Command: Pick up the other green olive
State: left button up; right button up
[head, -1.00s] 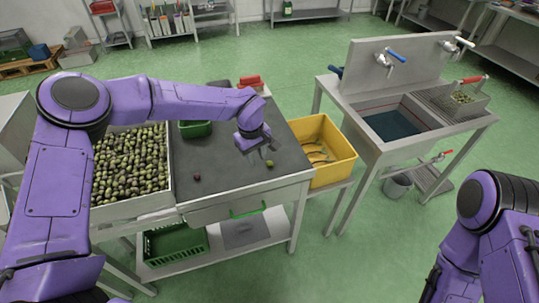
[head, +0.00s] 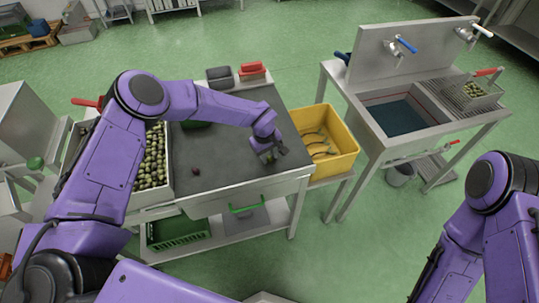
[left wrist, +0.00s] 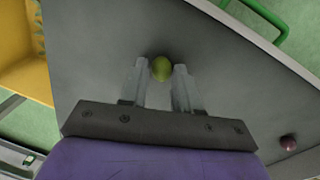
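A green olive (left wrist: 161,68) lies on the grey worktop (head: 225,160). In the left wrist view it sits between the fingertips of my left gripper (left wrist: 161,72), with a finger close on each side. The fingers are apart and I see no clear grip on it. In the head view my left gripper (head: 270,156) points down at the worktop's right part and largely hides this olive. A dark reddish olive (head: 195,172) lies to the left on the worktop; it also shows in the left wrist view (left wrist: 288,143). My right gripper is out of view.
A green container (head: 197,125) is partly hidden behind my left arm. A bin of mixed olives (head: 152,160) stands left of the worktop. A yellow crate (head: 340,165) is to the right, then a steel sink (head: 402,115). Grey and red-topped containers (head: 252,70) stand behind.

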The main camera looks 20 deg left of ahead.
pick_arm(q)
jog(key=shift+s, duration=0.15)
grip_shut()
jog(key=shift+r, duration=0.1)
